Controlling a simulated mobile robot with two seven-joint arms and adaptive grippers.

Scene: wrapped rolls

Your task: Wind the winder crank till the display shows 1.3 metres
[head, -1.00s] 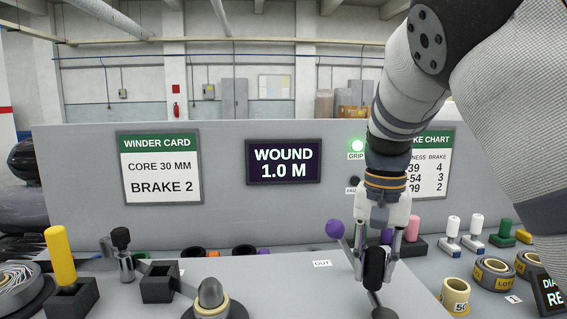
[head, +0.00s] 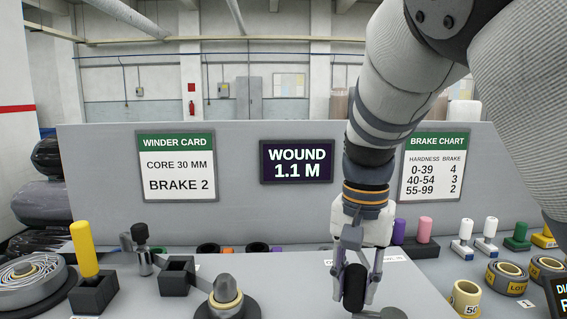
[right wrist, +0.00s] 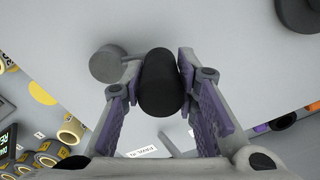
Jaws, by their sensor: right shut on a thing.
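The display (head: 296,162) on the grey panel reads WOUND 1.1 M. My right gripper (head: 355,287) is shut on the black crank grip (head: 353,290), low in the middle of the head view. In the right wrist view, the black grip (right wrist: 160,85) stands between the two purple-padded fingers, and a grey round crank part (right wrist: 110,64) shows beside it. In the head view a dark crank part (head: 388,313) shows at the bottom edge. The spindle with a tan core (head: 226,298) stands to the left. My left gripper is out of view.
The winder card (head: 177,165) reads core 30 mm, brake 2. A brake chart (head: 434,165) hangs on the right, next to my arm. A yellow handle (head: 84,248) stands in a black block at left. Lot rolls (head: 506,277) and several pegs stand at right.

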